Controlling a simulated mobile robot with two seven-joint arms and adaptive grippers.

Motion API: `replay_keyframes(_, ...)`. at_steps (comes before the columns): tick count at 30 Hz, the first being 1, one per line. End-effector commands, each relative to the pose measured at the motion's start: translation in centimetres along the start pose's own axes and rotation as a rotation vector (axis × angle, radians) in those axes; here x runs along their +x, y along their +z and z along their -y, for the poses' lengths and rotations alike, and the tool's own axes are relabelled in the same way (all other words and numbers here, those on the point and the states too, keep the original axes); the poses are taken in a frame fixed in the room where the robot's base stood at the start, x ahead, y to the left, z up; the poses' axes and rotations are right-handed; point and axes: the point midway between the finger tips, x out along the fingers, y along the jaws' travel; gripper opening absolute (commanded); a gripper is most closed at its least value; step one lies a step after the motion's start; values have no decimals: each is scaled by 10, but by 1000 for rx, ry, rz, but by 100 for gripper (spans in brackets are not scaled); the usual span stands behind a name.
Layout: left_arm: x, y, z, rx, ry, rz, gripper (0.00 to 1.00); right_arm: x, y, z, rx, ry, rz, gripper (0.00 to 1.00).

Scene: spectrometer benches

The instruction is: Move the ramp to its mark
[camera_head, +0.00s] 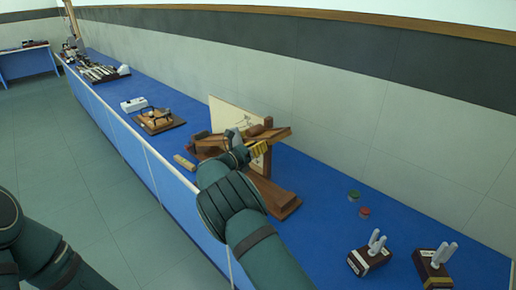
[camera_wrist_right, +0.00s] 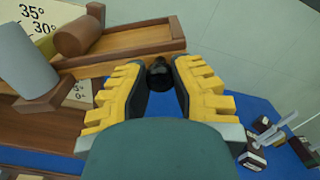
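The ramp (camera_head: 283,134) is a brown wooden incline with a base and post, standing on the blue bench. A brown cylinder (camera_wrist_right: 78,36) and a grey cylinder (camera_wrist_right: 27,72) are at the ramp. My right gripper (camera_head: 259,149) is at the ramp's near side. In the wrist view its yellow fingers (camera_wrist_right: 161,78) close in on both sides of a black knob (camera_wrist_right: 160,74) beside the channel. The mark is not discernible. My left arm is at lower left; its gripper is out of view.
A pale angle board (camera_head: 229,116) stands behind the ramp. A small wooden block (camera_head: 184,162) lies near the front edge. Green and red weights (camera_head: 363,211) and two peg blocks (camera_head: 370,258) are to the right. A wooden apparatus (camera_head: 158,121) is to the left.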

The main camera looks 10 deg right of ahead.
Motion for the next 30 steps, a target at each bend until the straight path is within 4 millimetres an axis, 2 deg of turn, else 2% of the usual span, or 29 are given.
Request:
replay_keyframes(1,0,0,0,0,0,0,47,2,-1,1,-2,-2,-2,39)
replay_keyframes(3,0,0,0,0,0,0,47,2,-2,1,-1,-2,-2,58)
replay_keyframes(12,0,0,0,0,0,-1,47,0,-1,0,-1,-1,-2,58)
replay_keyframes(16,0,0,0,0,0,-1,47,-9,-1,0,0,1,-1,58)
replay_keyframes(30,0,0,0,0,0,-1,47,-96,-1,0,-1,0,-1,58)
